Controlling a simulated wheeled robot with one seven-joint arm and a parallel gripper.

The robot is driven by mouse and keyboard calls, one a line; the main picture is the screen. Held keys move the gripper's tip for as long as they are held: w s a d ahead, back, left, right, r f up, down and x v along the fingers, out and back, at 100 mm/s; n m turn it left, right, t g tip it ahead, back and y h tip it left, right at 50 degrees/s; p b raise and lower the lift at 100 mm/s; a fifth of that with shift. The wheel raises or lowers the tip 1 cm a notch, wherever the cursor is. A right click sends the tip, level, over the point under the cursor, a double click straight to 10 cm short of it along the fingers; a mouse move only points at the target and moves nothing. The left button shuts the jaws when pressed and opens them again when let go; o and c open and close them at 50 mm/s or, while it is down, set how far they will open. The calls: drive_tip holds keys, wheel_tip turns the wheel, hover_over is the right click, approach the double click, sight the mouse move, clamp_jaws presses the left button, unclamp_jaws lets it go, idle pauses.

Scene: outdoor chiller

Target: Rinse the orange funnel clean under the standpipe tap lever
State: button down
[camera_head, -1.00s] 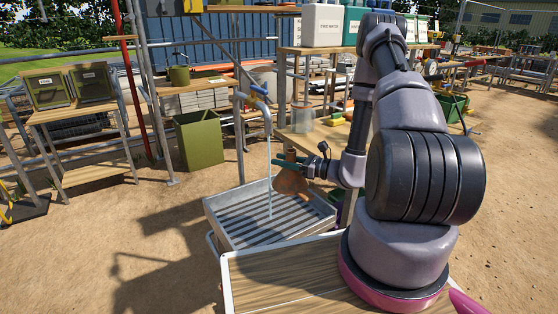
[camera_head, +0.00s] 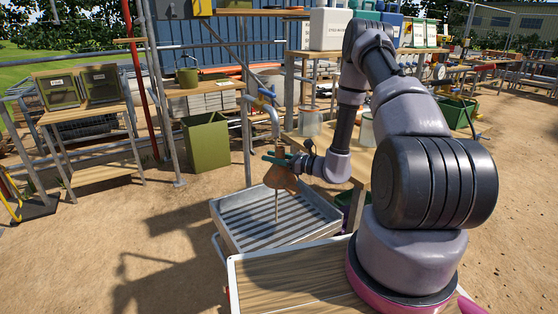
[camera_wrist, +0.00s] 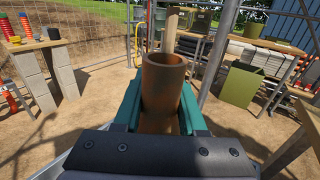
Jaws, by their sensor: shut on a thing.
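The orange funnel (camera_head: 279,179), brownish and dirty looking, is in my gripper (camera_head: 280,161) below the spout of the standpipe tap (camera_head: 275,124). Its narrow stem points up and its wide part points down. In the wrist view, the green fingers of my gripper (camera_wrist: 160,108) are shut on the stem (camera_wrist: 163,85). A thin brownish stream (camera_head: 276,208) runs down from the funnel into the metal basin (camera_head: 228,233). The funnel's inside is hidden.
The wooden-topped surface (camera_head: 300,285) lies in front of the basin. A green bin (camera_head: 206,142) stands behind and left, near a shelf. A wooden bench (camera_head: 375,172) stands just right of my gripper. Sandy ground left of the basin is open.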

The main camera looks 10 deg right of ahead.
drive_tip(key=w+a, duration=0.3)
drive_tip(key=w, duration=0.3)
drive_tip(key=shift+w+a+f, duration=0.25)
drive_tip(key=shift+a+f, duration=0.05)
drive_tip(key=shift+f, duration=0.1)
idle(1.7)
wheel_tip(320, 180, up, 2)
hover_over(285, 176)
idle(0.6)
